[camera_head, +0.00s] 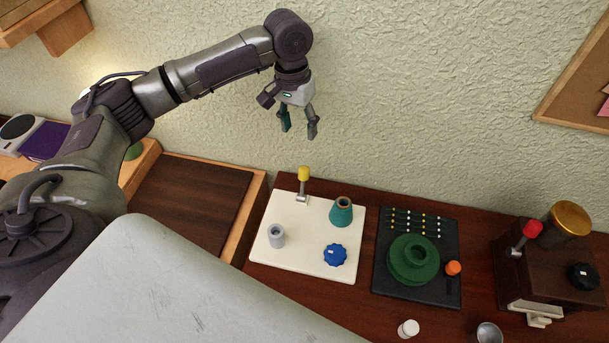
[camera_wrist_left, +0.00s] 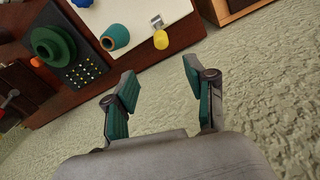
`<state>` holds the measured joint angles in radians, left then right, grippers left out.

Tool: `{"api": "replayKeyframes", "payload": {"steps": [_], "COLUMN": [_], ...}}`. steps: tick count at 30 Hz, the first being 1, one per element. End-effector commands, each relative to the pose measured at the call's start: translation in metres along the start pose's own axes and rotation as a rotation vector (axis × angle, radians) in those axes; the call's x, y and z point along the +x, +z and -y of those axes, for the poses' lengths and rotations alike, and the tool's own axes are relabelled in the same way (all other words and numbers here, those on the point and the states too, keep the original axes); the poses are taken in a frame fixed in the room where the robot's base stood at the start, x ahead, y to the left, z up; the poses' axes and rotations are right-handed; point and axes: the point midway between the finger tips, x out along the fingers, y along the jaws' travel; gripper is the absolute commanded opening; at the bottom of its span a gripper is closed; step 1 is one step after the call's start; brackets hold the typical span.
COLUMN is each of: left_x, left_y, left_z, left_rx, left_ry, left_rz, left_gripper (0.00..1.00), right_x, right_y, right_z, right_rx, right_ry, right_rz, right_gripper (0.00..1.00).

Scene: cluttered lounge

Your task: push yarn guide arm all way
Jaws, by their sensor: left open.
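A lever with a yellow tip (camera_head: 303,174), probably the yarn guide arm, stands upright at the back edge of a white board (camera_head: 285,257). A teal cone (camera_head: 341,213) stands to its right. My left gripper (camera_head: 299,131) is open and empty, raised in front of the wall and above the lever in the head view, apart from it. In the left wrist view the open fingers (camera_wrist_left: 158,72) frame bare wall, with the yellow-tipped lever (camera_wrist_left: 160,39) and teal cone (camera_wrist_left: 115,37) beyond them. My right gripper is not in view.
The board also holds a grey cup (camera_head: 277,236) and a blue knob (camera_head: 335,254). To the right are a black panel (camera_head: 422,291) with a green stepped disc (camera_head: 413,262) and a brown box (camera_head: 550,275) with a red-tipped lever (camera_head: 532,229). A white cylinder (camera_head: 408,328) stands in front.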

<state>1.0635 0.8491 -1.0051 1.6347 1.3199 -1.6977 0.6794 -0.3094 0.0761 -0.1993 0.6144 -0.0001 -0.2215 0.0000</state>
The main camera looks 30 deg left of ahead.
Motion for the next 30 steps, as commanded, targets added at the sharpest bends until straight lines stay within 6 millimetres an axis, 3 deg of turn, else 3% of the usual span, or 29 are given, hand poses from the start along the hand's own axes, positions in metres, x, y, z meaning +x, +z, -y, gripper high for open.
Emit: {"api": "replayKeyframes", "payload": {"steps": [1, 6, 13, 24, 30], "left_x": [0.012, 0.023, 0.043, 0.12, 0.149], "left_y": [0.0, 0.0, 0.001, 0.001, 0.001], "left_z": [0.001, 0.002, 0.002, 0.001, 0.002], "left_rx": [0.0, 0.0, 0.0, 0.0, 0.0], "left_ry": [0.0, 0.0, 0.0, -0.001, 0.0], "left_rz": [0.0, 0.0, 0.003, 0.003, 0.002], "left_gripper": [0.55, 0.55, 0.55, 0.55, 0.55], "right_x": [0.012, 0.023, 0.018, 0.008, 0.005], "right_y": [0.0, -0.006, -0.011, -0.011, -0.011], "right_z": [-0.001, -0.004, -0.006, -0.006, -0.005], "right_rx": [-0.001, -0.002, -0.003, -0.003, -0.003], "right_ry": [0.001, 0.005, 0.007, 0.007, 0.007], "right_rz": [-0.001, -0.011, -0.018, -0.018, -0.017], "right_gripper": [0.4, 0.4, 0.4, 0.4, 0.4]}}
